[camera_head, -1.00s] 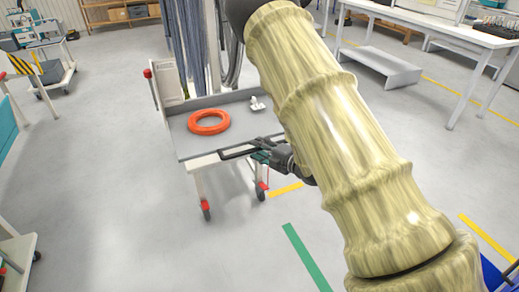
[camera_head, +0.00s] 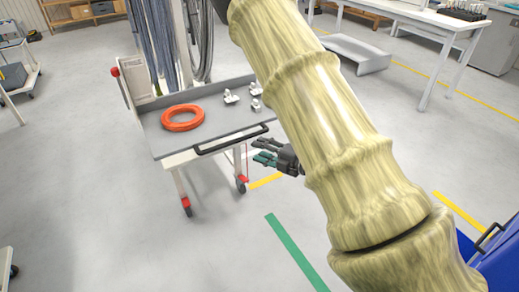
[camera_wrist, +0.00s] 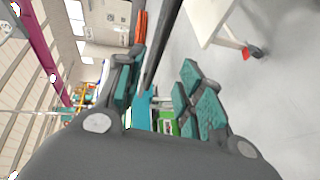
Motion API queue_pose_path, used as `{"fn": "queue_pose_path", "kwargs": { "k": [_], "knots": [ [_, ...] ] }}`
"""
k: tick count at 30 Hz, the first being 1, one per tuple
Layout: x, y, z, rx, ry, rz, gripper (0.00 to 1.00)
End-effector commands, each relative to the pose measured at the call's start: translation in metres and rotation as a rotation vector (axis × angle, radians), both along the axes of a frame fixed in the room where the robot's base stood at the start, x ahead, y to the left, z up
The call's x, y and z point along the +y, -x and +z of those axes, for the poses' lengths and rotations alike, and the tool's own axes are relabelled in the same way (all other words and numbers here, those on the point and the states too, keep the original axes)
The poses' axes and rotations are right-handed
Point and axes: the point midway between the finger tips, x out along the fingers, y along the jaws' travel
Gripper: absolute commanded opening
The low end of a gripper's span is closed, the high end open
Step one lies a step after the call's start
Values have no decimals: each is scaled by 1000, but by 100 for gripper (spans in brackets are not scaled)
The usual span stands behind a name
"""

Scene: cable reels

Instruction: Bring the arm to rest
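My gripper (camera_head: 268,158) is just off the front right corner of a grey cart (camera_head: 215,135), close to the end of its black handle (camera_head: 232,139). In the wrist view my gripper (camera_wrist: 162,92) shows two teal-padded fingers spread apart with nothing held between them. My arm, in a ribbed yellowish cover, crosses the right half of the head view and hides part of the floor. Whether the gripper touches the cart cannot be told.
An orange ring (camera_head: 183,117) and small white fittings (camera_head: 231,96) lie on the cart. Grey cables (camera_head: 153,45) hang behind it. A blue bin (camera_head: 490,262) stands at lower right, a white table (camera_head: 440,20) at upper right.

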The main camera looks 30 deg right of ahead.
Motion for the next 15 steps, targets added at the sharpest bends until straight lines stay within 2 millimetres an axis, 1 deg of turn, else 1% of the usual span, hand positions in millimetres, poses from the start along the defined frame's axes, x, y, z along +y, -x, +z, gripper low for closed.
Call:
{"fn": "queue_pose_path", "kwargs": {
  "k": [11, 14, 15],
  "knots": [
    [0, 0, 0, 0, 0, 0, 37],
    [1, 1, -6, 25, -15, -16, 37],
    [1, 3, -12, 56, -31, -34, 37]
  ]
}}
